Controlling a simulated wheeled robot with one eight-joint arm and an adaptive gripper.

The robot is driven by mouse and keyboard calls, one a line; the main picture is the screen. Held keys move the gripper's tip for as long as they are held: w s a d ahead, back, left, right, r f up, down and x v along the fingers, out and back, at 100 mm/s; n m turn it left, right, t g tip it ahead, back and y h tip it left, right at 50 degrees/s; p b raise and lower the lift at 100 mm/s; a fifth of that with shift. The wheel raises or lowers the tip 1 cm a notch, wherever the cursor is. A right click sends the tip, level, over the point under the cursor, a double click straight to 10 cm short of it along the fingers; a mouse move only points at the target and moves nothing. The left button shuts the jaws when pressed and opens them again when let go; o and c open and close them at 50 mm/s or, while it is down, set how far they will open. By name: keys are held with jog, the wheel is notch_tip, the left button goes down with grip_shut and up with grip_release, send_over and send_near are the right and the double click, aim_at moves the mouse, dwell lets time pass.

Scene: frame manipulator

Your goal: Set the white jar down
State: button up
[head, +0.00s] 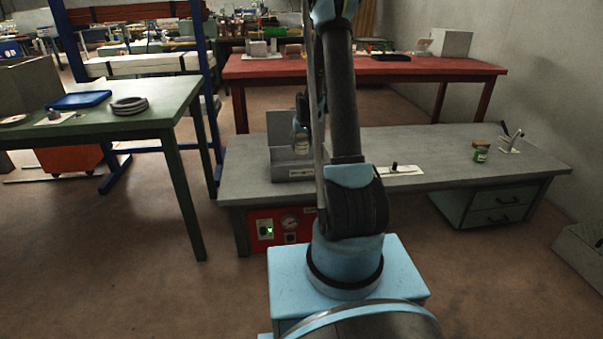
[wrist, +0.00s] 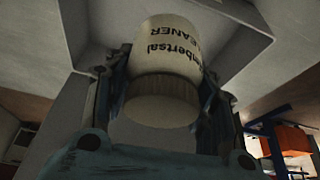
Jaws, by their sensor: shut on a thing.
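The white jar (wrist: 172,45) shows upside down in the wrist view, with dark lettering reading "CLEANER" and a ribbed, greyish lid. My gripper (wrist: 158,85) is shut on it, one finger on each side near the lid. In the head view the jar (head: 302,144) is small and partly hidden by my arm. It hangs below my gripper (head: 301,126), over or inside an open grey bin (head: 292,174) on the grey workbench (head: 440,150). I cannot tell whether the jar touches the bin floor.
A jar with a green label (head: 481,152) stands at the bench's right, near a small holder (head: 511,142). A small black object (head: 395,167) sits by a white card. A green table (head: 150,118) stands left and a red table (head: 290,68) behind. Much of the bench's middle is clear.

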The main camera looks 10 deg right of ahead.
jog(key=w+f+n, duration=0.2)
jog(key=w+f, duration=0.2)
jog(key=w, duration=0.3)
jog(key=shift+y, duration=0.3)
jog(key=shift+a+f, duration=0.15)
jog(key=shift+f, duration=2.35)
jog(key=shift+a+f, duration=0.15)
jog(key=shift+f, duration=2.35)
jog(key=o, duration=1.2)
jog(key=shift+f, duration=0.1)
